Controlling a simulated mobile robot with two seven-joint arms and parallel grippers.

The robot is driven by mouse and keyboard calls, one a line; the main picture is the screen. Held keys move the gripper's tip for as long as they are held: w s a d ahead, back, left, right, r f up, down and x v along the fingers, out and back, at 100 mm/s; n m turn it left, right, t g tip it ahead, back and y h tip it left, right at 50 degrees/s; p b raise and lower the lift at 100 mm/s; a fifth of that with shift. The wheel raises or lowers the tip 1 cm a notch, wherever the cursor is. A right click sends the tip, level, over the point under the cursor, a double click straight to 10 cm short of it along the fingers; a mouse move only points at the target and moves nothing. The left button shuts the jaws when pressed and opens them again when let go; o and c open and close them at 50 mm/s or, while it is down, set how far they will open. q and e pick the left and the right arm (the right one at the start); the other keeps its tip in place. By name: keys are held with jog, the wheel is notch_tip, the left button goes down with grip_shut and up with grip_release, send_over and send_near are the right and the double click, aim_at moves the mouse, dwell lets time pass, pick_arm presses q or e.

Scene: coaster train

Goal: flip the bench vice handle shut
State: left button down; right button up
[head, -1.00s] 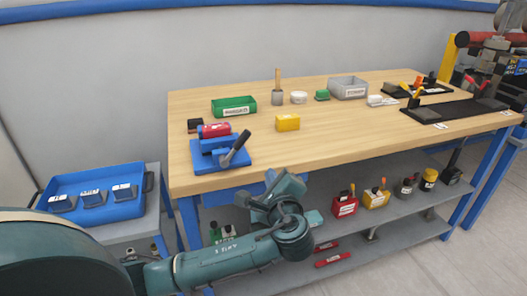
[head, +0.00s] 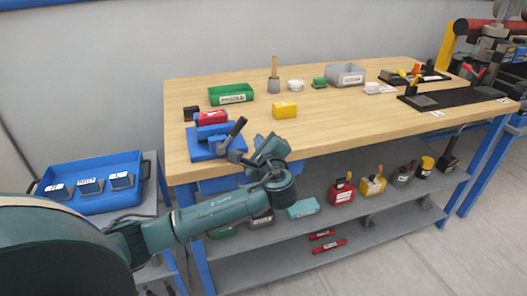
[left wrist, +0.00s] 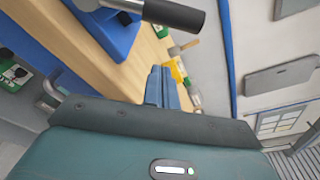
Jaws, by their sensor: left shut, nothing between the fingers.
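The bench vice (head: 207,150) is blue and stands at the left front of the wooden bench. A red piece with a white label (head: 211,118) sits at its top. Its dark handle (head: 236,128) slants up to the right, raised off the base. My left gripper (head: 259,141) is shut and empty, at the bench's front edge just right of the vice, apart from the handle. In the left wrist view the handle's dark grip (left wrist: 170,12) crosses the top, beyond the closed fingers (left wrist: 163,76). My right gripper is out of view.
A yellow block (head: 285,110) and a green bin (head: 231,94) stand behind the vice on the bench. A blue tray (head: 95,205) is at the left. Shelves below hold several items, including a red box (head: 341,192). The bench's front middle is clear.

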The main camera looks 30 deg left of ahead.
aim_at(232, 133)
pick_arm(q)
jog(key=a+r, duration=0.1)
jog(key=s+a+r+p, duration=0.1)
jog(key=shift+s+a+r, duration=0.15)
jog(key=shift+s+a, duration=0.05)
jog(key=shift+a, duration=0.15)
jog(key=shift+w, duration=0.1)
dwell(0.4)
